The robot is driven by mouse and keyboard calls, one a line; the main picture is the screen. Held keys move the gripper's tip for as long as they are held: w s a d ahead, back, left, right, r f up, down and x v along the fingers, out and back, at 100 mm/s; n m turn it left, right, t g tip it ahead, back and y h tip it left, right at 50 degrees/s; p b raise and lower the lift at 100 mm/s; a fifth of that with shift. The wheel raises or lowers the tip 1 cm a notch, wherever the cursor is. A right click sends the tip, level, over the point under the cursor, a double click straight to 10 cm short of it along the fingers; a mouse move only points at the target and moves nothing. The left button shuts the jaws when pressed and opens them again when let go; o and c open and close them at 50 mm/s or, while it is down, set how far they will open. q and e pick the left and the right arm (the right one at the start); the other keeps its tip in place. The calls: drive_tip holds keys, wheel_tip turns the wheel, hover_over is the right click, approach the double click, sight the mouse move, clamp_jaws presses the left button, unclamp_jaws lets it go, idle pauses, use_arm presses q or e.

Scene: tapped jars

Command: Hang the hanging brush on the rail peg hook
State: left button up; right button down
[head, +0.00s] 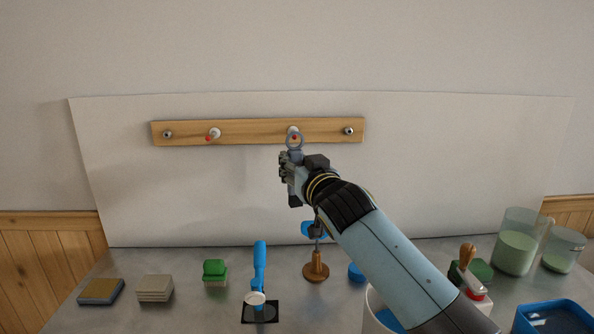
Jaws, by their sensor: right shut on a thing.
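The wooden rail (253,131) is fixed on the white back panel. It has a left peg hook (213,134) with a red tip, bare, and a right peg hook (293,129), mostly covered by the held brush. My right gripper (289,172) is raised in front of the panel just below the right peg and is shut on the hanging brush (295,201). The brush hangs upright, its dark lower end below the fingers. Its grey ring (294,141) lines up with the right peg, whose red tip shows inside the ring. I cannot tell whether the ring is around the peg or only in front. My left gripper is not in view.
On the grey counter stand sponges (155,288), a green-topped block (214,272), a blue brush (260,266) on a black mat, and a wooden stand (316,269). Glass jars (514,247) and a blue tray (552,318) are at right. The panel left of my gripper is clear.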

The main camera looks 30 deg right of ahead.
drive_tip(key=w+d+f+b, duration=0.1)
drive_tip(key=w+d+b, duration=0.1)
drive_tip(key=w, duration=0.3)
drive_tip(key=shift+w+d+b, duration=0.25)
drive_tip(key=shift+w+b, duration=0.1)
drive_tip(key=shift+b, duration=0.05)
idle(0.3)
drive_tip(key=c, duration=0.9)
unclamp_jaws()
drive_tip(key=shift+s, duration=0.15)
drive_tip(key=shift+s+a+p, duration=0.15)
drive_tip(key=shift+s+p, duration=0.15)
drive_tip(key=shift+s, duration=0.7)
drive_tip(key=shift+s+a+p, duration=0.1)
drive_tip(key=shift+s+p, duration=0.2)
drive_tip(key=shift+s, duration=0.65)
drive_tip(key=shift+s, duration=0.15)
